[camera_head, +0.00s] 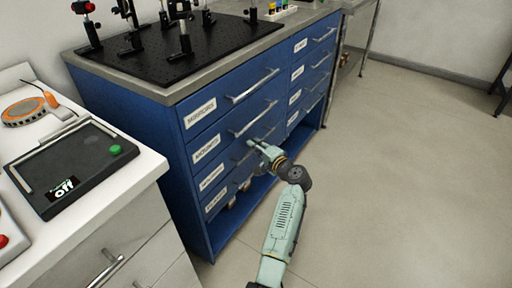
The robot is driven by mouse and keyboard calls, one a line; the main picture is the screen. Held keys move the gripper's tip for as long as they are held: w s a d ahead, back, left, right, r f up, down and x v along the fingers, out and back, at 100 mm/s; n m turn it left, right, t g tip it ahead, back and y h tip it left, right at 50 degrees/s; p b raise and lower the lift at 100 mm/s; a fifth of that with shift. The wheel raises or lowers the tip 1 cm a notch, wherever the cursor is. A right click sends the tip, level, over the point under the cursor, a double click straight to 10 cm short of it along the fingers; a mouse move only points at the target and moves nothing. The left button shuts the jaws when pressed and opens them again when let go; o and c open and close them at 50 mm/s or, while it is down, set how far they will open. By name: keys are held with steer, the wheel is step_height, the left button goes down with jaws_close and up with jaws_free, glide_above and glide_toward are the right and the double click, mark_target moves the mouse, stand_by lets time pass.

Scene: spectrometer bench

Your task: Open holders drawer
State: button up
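The blue drawer cabinet (185,170) stands in the middle with two columns of labelled drawers. The left column's top label reads MIRRORS, and the one below seems to read MOUNTS. The third label (211,178) and the lower and right-column labels are too small to read surely, so I cannot tell which drawer is the holders drawer. All drawers look shut. My gripper (254,147) is at the front of the left column, by the third drawer's handle, below the second drawer's handle (255,119). The gripper partly hides that third handle; contact and finger opening cannot be made out.
A black breadboard (165,65) with optical posts lies on the cabinet top. A white counter (125,185) at the left carries a dark device (80,160) showing "off" and an orange round object (24,111). The floor (400,180) to the right is clear.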

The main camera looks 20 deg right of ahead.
steer(key=shift+c, duration=0.4)
jaws_close()
